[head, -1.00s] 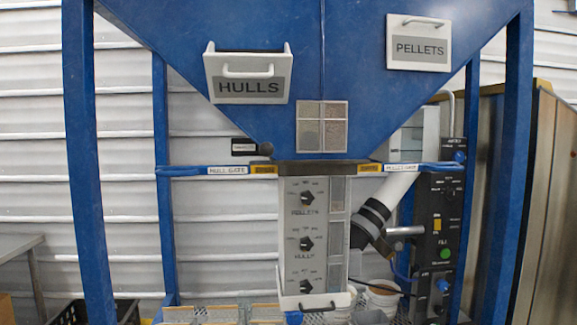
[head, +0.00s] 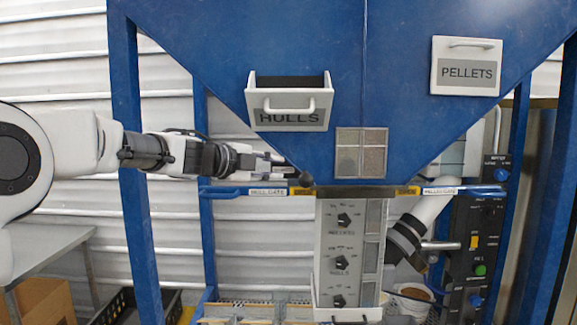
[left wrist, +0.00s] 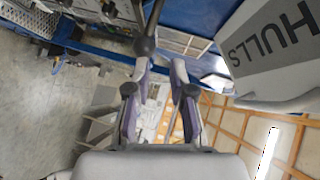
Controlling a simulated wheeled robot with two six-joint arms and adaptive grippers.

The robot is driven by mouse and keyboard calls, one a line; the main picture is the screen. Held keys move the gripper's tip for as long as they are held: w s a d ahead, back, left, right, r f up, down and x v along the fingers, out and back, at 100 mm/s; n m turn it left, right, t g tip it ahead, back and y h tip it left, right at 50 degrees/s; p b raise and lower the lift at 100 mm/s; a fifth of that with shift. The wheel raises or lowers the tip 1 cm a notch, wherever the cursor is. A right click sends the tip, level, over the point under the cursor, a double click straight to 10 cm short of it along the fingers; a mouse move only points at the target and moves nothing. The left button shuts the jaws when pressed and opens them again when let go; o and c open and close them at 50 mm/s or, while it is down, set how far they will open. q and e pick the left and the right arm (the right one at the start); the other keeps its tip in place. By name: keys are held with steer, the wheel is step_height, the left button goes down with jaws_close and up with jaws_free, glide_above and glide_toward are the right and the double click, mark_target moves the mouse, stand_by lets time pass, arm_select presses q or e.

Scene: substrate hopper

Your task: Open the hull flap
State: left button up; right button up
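The white HULLS flap (head: 263,101) on the blue hopper is tilted outward at its top, with a dark opening showing behind it. Its handle sticks out in front of the label. My left gripper (head: 290,167) is below the flap, beside a dark round knob (head: 306,179), and does not touch the flap in view. In the left wrist view the two fingers of my left gripper (left wrist: 160,72) are apart with nothing between them. A dark rod with a ball end (left wrist: 145,45) is just beyond the fingertips. The flap (left wrist: 275,55) is at the right there. My right gripper is not in view.
The PELLETS flap (head: 465,83) looks closed, at the right of the hopper. The HULL GATE bar (head: 235,191) runs below my left gripper. A knob panel (head: 335,245) stands beneath the hopper, and a blue post (head: 135,180) is by my left arm.

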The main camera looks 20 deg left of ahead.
arm_select(q)
steer(key=t+p, duration=0.1)
steer(key=t, duration=0.1)
glide_toward(286, 111)
steer(key=x, duration=0.2)
steer(key=shift+m+g+h, duration=0.3)
steer(key=shift+h, duration=0.1)
steer(key=x, duration=0.2)
steer(key=p+x, duration=0.1)
steer(key=x, duration=0.2)
steer(key=p+x, duration=0.1)
steer(key=x, duration=0.2)
steer(key=shift+w+a, duration=0.2)
steer(key=shift+w, duration=0.1)
steer(key=shift+w+d, duration=0.15)
steer(key=shift+d, duration=0.05)
steer(key=shift+r, duration=0.1)
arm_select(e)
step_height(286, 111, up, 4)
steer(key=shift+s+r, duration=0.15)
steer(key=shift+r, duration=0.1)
arm_select(q)
jaws_close()
